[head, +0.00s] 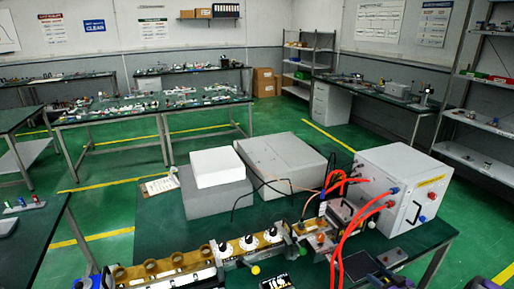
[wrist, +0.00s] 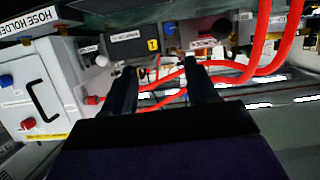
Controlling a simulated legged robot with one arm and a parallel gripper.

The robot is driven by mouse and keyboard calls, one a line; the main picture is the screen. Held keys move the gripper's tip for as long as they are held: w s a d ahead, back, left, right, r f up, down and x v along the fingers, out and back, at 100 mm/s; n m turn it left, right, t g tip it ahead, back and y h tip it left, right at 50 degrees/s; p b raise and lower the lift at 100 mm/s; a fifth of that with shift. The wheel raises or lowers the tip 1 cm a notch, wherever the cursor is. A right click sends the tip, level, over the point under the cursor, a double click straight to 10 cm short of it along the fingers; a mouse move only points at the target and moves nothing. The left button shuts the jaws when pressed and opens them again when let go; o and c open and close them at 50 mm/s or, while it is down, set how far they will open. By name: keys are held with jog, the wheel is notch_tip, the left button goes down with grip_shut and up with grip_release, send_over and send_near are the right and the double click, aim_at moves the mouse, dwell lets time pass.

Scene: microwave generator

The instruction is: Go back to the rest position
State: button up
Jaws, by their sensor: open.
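My gripper (wrist: 158,68) shows in the wrist view with its two dark fingers apart. I see nothing held between them. Red hoses (wrist: 262,45) run behind and beside the fingers; I cannot tell whether any touches them. The grey-white generator box (wrist: 25,85) with a black handle and a red and a blue knob is at the left of that view. In the head view the box (head: 405,180) stands at the right end of the green bench, with red hoses looping from its front. Dark and purple parts at the bottom right edge there may be my arm; the fingers are not clear.
The green bench (head: 160,220) carries grey boxes (head: 283,160), a white box (head: 217,167) and a row of brass-coloured fittings (head: 165,268) along its front. Other benches (head: 155,108) and shelves (head: 478,140) stand behind and right. Green floor (head: 235,130) is open between them.

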jog(key=w+d+r+m+g+h, duration=0.15)
jog(key=w+r+h, duration=0.3)
jog(key=r, duration=0.55)
jog(key=s+a+r+m+g+h, duration=0.2)
jog(key=s+a+r+g+h, duration=0.25)
jog(key=s+a+r, duration=0.4)
jog(key=s+a+r+g+y, duration=0.1)
jog(key=s+a+r+g, duration=0.2)
jog(key=s+a, duration=0.5)
jog(key=s+a+r+g+y, duration=0.1)
jog(key=s+a+r+g, duration=0.2)
jog(key=s+a, duration=0.5)
jog(key=s+a+r+g+y, duration=0.2)
jog(key=s+a, duration=0.7)
jog(key=s, duration=1.3)
jog(key=shift+r+g, duration=0.55)
jog(key=shift+g, duration=0.05)
jog(key=shift+a+m, duration=0.1)
jog(key=shift+m, duration=0.15)
